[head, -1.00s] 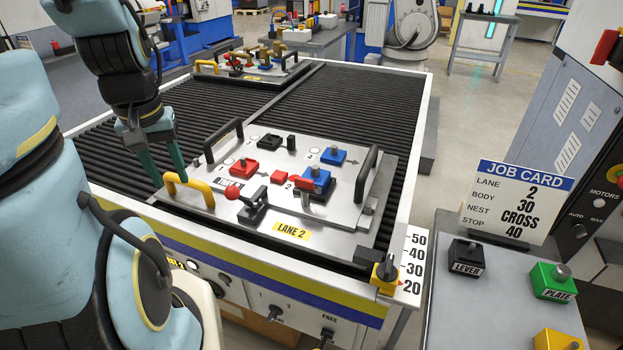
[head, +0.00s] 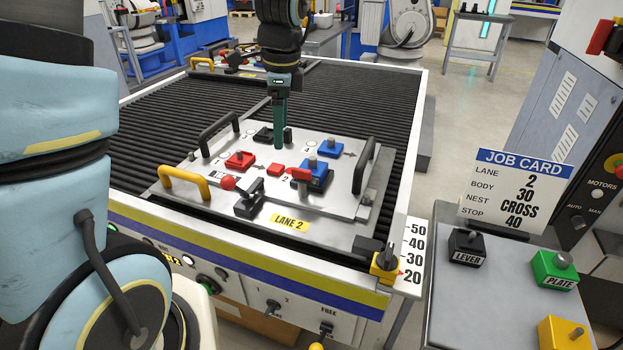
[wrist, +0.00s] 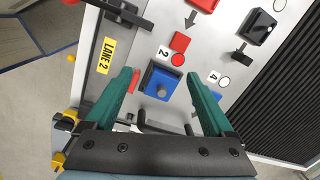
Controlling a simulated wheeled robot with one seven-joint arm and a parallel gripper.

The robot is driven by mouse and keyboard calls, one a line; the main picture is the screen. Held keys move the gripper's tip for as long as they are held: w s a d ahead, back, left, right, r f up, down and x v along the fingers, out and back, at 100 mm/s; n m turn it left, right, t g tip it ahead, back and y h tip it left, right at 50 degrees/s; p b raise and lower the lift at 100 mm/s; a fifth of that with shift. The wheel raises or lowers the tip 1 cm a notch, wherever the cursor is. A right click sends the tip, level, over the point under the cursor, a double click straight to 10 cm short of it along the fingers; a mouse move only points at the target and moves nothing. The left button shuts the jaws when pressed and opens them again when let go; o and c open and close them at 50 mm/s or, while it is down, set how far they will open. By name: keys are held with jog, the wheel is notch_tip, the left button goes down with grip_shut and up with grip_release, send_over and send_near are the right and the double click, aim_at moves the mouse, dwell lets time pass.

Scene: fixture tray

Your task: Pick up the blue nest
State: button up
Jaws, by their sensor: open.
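My gripper (head: 279,146) is open and empty, pointing down above the Lane 2 plate. In the wrist view its two green fingers (wrist: 158,76) are spread, with a blue block between them in the picture, apart from it. That blue block with a grey knob (wrist: 162,83) sits on a dark base by the "2" mark. In the head view it is the front blue block (head: 316,180), close to a red-topped clamp (head: 299,175). A second blue block with a knob (head: 325,149) stands behind it on the plate. I cannot tell which is the nest.
The metal plate (head: 215,200) carries a red block (head: 240,160), a black block (head: 264,135), a red-balled lever (head: 246,200) and dark handles. A yellow handle (head: 184,181) stands at its left. The job card (head: 515,192) stands at right.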

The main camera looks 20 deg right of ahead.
jog(key=s+d+m, duration=0.2)
jog(key=d+m, duration=0.4)
jog(key=d, duration=0.1)
send_over(312, 167)
jog(key=d, duration=0.1)
notch_tip(312, 167, down, 6)
jog(key=shift+r+p, duration=0.25)
jog(key=shift+p, duration=0.2)
jog(key=shift+w+a+f+p, duration=0.15)
jog(key=shift+f+p, duration=0.25)
jog(key=shift+f, duration=0.45)
jog(key=shift+w+a+f+p, duration=0.15)
jog(key=shift+f+p, duration=0.3)
jog(key=shift+f, duration=0.45)
jog(key=shift+w+f+p, duration=0.15)
jog(key=shift+f+p, duration=0.25)
jog(key=shift+f, duration=0.45)
jog(key=shift+c, duration=0.2)
grip_shut()
